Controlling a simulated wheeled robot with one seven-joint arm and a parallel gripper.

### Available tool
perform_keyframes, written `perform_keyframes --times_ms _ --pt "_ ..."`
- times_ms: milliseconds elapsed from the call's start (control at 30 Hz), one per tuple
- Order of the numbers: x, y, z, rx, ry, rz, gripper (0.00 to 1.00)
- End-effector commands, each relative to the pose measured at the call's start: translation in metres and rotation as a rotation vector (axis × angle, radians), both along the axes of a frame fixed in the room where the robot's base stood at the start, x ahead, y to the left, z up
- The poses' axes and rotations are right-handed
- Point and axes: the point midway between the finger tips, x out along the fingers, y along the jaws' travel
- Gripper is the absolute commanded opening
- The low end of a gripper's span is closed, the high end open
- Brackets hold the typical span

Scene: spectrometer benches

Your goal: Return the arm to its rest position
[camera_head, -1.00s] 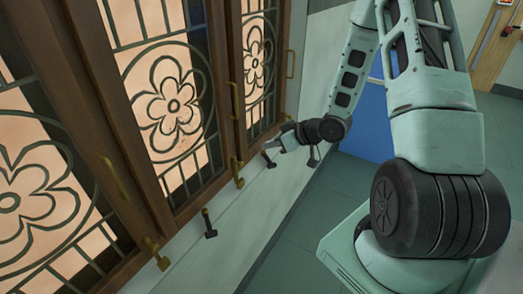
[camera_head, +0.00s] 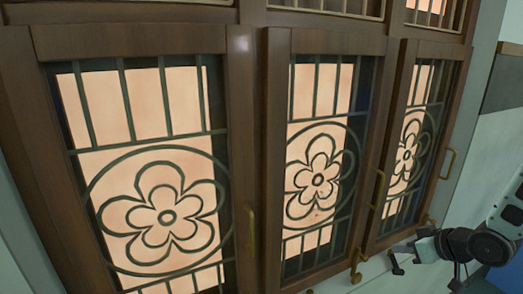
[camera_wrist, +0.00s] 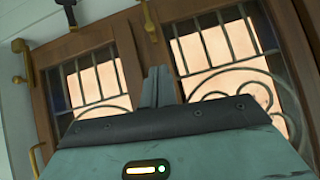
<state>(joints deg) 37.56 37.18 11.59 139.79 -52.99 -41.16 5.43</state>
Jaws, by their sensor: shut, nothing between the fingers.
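My gripper (camera_head: 403,248) shows at the lower right of the head view, in front of the lower edge of the right-hand window. It is shut and empty. In the wrist view its closed fingers (camera_wrist: 157,85) point up at the window frames, beyond my teal gripper body. My forearm enters the head view from the right edge. Most of my arm is outside this view.
Brown wooden windows with flower grilles (camera_head: 167,216) fill the head view. Brass handles (camera_head: 447,164) and latches (camera_head: 356,266) stick out from the frames. A dark stay (camera_head: 396,262) sits close to my gripper. Pale wall (camera_head: 490,140) lies at right.

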Motion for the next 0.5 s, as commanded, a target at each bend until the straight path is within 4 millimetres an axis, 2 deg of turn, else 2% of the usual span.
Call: perform_keyframes --times_ms 33,133,267,367,500 --pt "0.004 0.021 0.002 -0.050 0.030 0.030 0.00" --pt "0.002 0.060 0.009 -0.152 0.119 0.063 0.00" --pt "-0.021 0.115 0.021 -0.261 0.235 0.102 0.00" --pt "-0.053 0.157 0.032 -0.324 0.325 0.138 0.00" --pt "-0.118 0.209 0.048 -0.388 0.453 0.203 0.00"
